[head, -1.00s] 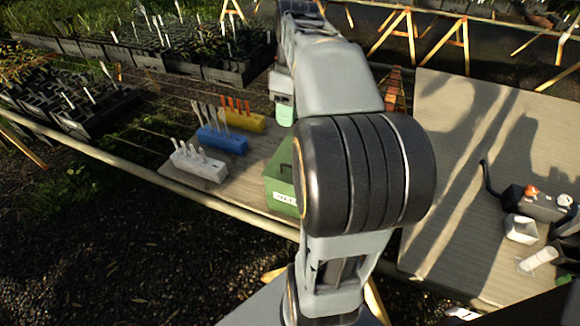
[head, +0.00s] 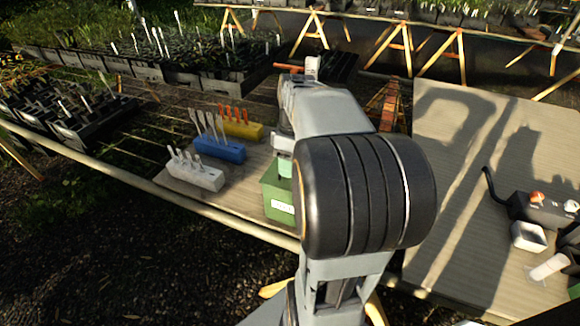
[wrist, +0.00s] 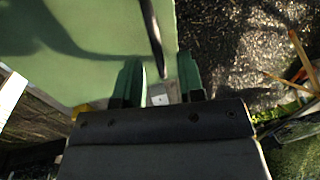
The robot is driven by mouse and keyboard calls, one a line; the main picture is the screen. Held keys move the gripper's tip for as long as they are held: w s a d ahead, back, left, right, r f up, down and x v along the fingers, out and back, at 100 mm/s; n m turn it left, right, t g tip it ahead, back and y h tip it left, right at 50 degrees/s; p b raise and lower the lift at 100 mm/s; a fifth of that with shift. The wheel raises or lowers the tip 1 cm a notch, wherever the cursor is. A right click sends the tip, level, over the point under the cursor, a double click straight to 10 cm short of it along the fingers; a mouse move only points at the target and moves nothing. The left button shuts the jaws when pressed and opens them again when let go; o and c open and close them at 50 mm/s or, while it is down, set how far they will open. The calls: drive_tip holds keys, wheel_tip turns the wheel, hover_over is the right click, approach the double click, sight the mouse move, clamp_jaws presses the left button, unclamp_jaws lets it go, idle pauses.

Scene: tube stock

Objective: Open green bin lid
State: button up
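The green bin (head: 278,203) with a white label stands on the bench, its right part hidden behind my arm in the head view. I cannot tell there whether its lid is up or down. In the wrist view a broad flat green panel (wrist: 90,50), apparently part of the bin, fills the upper left and carries a shadow. My gripper (wrist: 160,82) has its two green fingers apart at the panel's right edge. A thin dark curved strip (wrist: 153,35) runs down toward the gap between them. I cannot tell whether the fingers touch it.
White (head: 195,173), blue (head: 220,150) and yellow (head: 240,131) racks holding upright pieces stand left of the bin. Black plant trays (head: 85,125) are further left. On the right, a bench (head: 440,240) carries a dark device (head: 540,208) and a white box (head: 528,236).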

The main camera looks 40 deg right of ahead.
drive_tip(key=shift+a+f, duration=0.1)
drive_tip(key=shift+f, duration=0.2)
clamp_jaws()
idle(0.5)
